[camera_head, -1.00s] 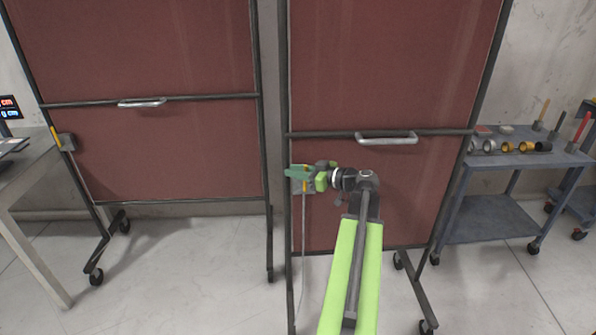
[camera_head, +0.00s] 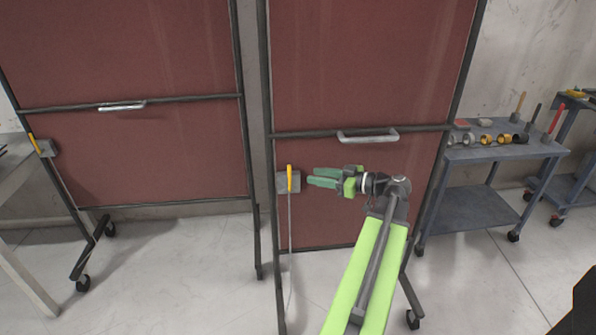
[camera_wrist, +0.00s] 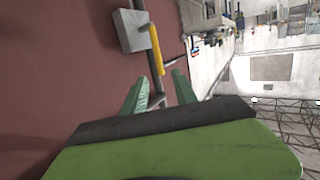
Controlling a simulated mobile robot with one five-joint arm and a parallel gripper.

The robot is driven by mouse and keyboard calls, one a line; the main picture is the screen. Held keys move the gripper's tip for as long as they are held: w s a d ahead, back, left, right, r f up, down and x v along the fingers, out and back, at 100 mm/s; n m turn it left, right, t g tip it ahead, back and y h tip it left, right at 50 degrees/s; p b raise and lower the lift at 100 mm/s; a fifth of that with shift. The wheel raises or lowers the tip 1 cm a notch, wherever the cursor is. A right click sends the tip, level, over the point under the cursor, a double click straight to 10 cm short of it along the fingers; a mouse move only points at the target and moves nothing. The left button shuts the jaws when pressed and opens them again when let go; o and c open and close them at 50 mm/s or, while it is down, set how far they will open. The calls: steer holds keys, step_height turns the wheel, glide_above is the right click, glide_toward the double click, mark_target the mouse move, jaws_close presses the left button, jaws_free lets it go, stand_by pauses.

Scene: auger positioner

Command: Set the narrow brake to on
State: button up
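A narrow red panel (camera_head: 375,60) on a wheeled frame stands in front of me. At its lower left is a grey brake box (camera_head: 284,184) with a yellow lever (camera_head: 290,178) standing upright. In the wrist view, the box (camera_wrist: 129,30) and the yellow lever (camera_wrist: 156,50) lie ahead of the fingers. My gripper (camera_head: 310,176) is to the right of the lever with its green fingers pointing left at it, apart from it. The fingers (camera_wrist: 160,88) are spread with nothing between them. A second, wider panel (camera_head: 125,50) has its own yellow lever (camera_head: 34,144) on a grey box, tilted.
A metal handle (camera_head: 368,136) sits above my gripper on the narrow panel. A blue-grey cart (camera_head: 490,155) with several round parts stands at right. A table (camera_head: 22,280) stands at the left edge. A thin cable (camera_head: 290,240) hangs below the brake box.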

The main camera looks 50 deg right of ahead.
steer(key=v, duration=0.3)
steer(key=shift+s, duration=0.35)
